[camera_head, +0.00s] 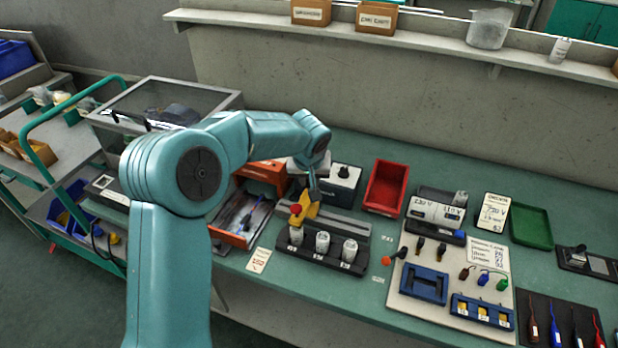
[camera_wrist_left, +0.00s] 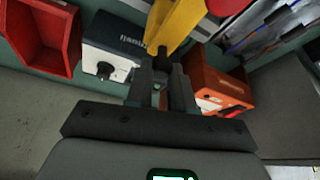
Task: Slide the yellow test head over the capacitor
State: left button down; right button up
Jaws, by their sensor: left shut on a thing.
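The yellow test head (camera_head: 304,213) with a red knob (camera_head: 296,208) is at the left end of the black rack (camera_head: 318,258), over or just behind the left capacitor (camera_head: 296,235); I cannot tell whether they touch. Two more capacitors, the middle one (camera_head: 322,242) and the right one (camera_head: 349,251), stand upright in the rack. My left gripper (camera_head: 313,194) is shut on the test head, at a dark stem below its yellow arm (camera_wrist_left: 180,22) in the wrist view (camera_wrist_left: 161,60). The fingers partly hide the stem. My right gripper is out of view.
Behind the rack are a white box with a black knob (camera_head: 341,184) and a red bin (camera_head: 386,187). An orange-edged tray (camera_head: 229,237) lies at left. A tool board (camera_head: 408,285) fills the bench at right. A narrow bench strip before the rack is clear.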

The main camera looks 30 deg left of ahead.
pick_arm(q)
jog(key=w+d+b, duration=0.1)
jog(key=d+b, duration=0.2)
jog(key=d, duration=0.3)
jog(key=shift+w+d, duration=0.25)
jog(key=shift+d, duration=0.05)
jog(key=shift+r, duration=0.1)
jog(key=c, duration=1.2)
grip_release()
jog(key=shift+d, duration=0.1)
jog(key=shift+o, duration=1.1)
jog(key=shift+s+r, duration=0.1)
jog(key=shift+s, duration=0.05)
